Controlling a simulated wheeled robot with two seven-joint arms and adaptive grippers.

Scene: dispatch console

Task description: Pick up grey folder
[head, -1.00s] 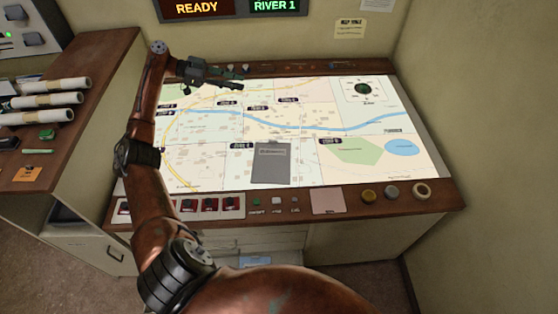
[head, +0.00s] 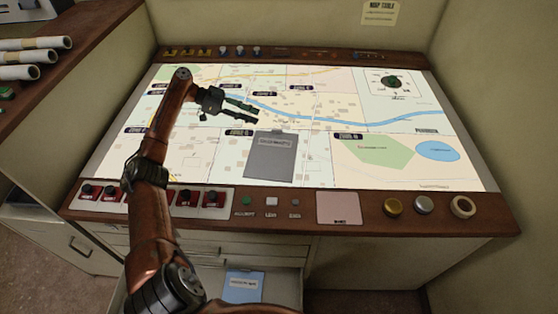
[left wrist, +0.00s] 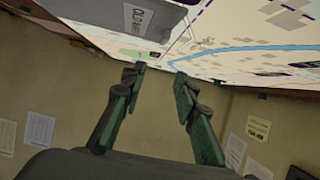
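The grey folder (head: 269,165) lies flat on the lit map table (head: 310,178), near the middle of its front half, with a pale label near its top edge. In the left wrist view, part of a grey sheet with a label, which looks like the folder (left wrist: 112,13), shows at the top edge. My left gripper (head: 254,112) is above the map, just behind and left of the folder's far edge. Its fingers (left wrist: 158,73) are apart with nothing between them. My right gripper is out of view.
A blue folder (head: 243,288) lies in an open drawer below the table's front. Red switches (head: 187,198), buttons, a pink pad (head: 338,207) and round knobs (head: 393,207) line the front ledge. Rolled papers (head: 32,58) lie on the left cabinet. The map's right side is clear.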

